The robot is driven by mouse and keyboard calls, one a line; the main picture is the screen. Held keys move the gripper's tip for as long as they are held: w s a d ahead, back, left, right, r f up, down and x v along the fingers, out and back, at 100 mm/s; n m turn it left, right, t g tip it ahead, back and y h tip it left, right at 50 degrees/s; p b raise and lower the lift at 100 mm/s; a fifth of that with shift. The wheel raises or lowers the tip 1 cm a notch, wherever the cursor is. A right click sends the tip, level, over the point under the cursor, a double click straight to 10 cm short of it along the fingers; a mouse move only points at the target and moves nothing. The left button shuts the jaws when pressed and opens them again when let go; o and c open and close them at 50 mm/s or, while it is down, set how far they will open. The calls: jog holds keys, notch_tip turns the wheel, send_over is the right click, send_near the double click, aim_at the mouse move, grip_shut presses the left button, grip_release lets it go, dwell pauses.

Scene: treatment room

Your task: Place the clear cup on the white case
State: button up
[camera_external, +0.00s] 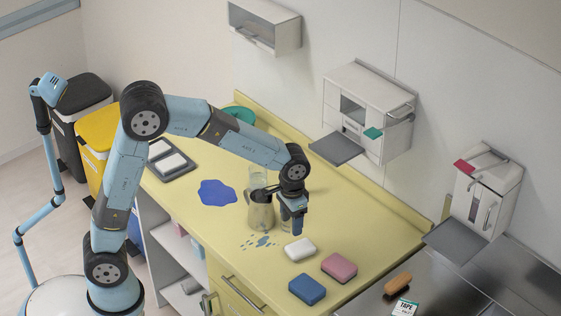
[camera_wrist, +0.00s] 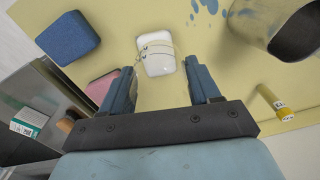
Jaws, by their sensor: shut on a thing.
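The clear cup (camera_wrist: 160,92) is between the two fingers of my gripper (camera_wrist: 160,88) in the wrist view. The fingers are shut on its sides, and it is see-through with a faint rim. In the external view the cup shows faintly (camera_external: 286,226) below my gripper (camera_external: 293,222), beside the metal pitcher. The white case (camera_external: 300,250) is a small rounded block lying on the yellow counter. In the wrist view the white case (camera_wrist: 156,62) shows beyond and partly through the cup. I cannot tell the cup's exact height above the counter.
Pink (camera_external: 339,267) and blue (camera_external: 307,289) blocks lie beside the white case. A yellow cylinder (camera_wrist: 277,102) shows in the wrist view.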

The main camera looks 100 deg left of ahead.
jog(key=w+f, duration=0.1)
jog(key=f, duration=0.1)
jog(key=w+a+f, duration=0.1)
jog(key=w+f, duration=0.1)
jog(key=shift+d+f, duration=0.1)
jog(key=shift+f, duration=1.35)
jog(key=o, duration=1.2)
